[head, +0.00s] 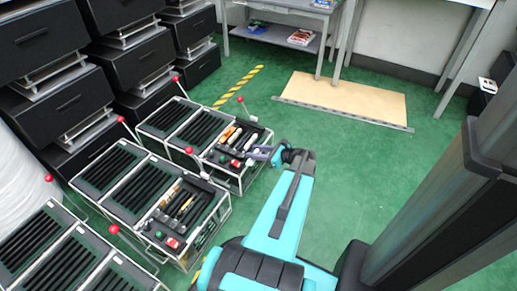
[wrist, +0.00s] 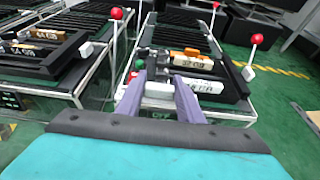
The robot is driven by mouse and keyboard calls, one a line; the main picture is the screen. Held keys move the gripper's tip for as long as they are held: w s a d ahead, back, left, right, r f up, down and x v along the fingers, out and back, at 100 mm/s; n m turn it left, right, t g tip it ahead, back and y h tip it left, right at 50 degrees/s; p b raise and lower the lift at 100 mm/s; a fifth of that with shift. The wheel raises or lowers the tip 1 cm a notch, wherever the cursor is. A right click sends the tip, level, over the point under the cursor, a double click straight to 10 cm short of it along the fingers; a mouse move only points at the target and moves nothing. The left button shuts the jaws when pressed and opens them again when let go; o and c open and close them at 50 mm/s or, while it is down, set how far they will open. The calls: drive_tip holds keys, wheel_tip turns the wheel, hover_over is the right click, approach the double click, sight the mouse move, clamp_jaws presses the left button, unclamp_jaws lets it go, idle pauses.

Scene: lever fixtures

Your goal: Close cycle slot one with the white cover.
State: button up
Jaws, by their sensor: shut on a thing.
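The white cover (wrist: 205,87) is a pale bar with dark lettering, lying at the near side of a black tray on the nearest cart in the wrist view. My gripper (wrist: 159,78) has its two purple fingers over the tray, one on each side of the white bar's left part, and is shut on it. The fingers hide some of the cover. In the head view my gripper (head: 254,154) reaches the tray's right edge from the right. Slot labels are too small to read.
A green knob (wrist: 140,64) and a red knob (head: 236,163) sit left of my fingers. Red-balled levers (head: 239,98) rise from the cart's corners. A similar cart (head: 150,190) stands close by. Green floor is open to the right.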

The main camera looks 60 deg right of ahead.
drive_tip(key=shift+w+a+r, duration=0.1)
drive_tip(key=shift+w+r, duration=0.05)
drive_tip(key=shift+w, duration=0.05)
drive_tip(key=w+a+r+n+g+y, duration=0.1)
drive_tip(key=w+a+r+n+y, duration=0.2)
drive_tip(key=w+a+r, duration=0.75)
drive_tip(key=w+a+r+n+y, duration=0.25)
drive_tip(key=w+a+r, duration=0.45)
drive_tip(key=w+a, duration=0.5)
drive_tip(key=w+a+r+n+g+y, duration=0.1)
drive_tip(key=a+r, duration=0.4)
drive_tip(key=a, duration=0.6)
drive_tip(key=w+a+r+n+g+y, duration=0.2)
drive_tip(key=w+a+r+y, duration=0.1)
drive_tip(key=a, duration=0.9)
drive_tip(key=w+a+r+n+g+y, duration=0.2)
drive_tip(key=w+a+r, duration=0.2)
drive_tip(key=a+r, duration=0.4)
drive_tip(key=a, duration=0.3)
drive_tip(key=shift+a, duration=0.4)
drive_tip(key=shift+d, duration=0.1)
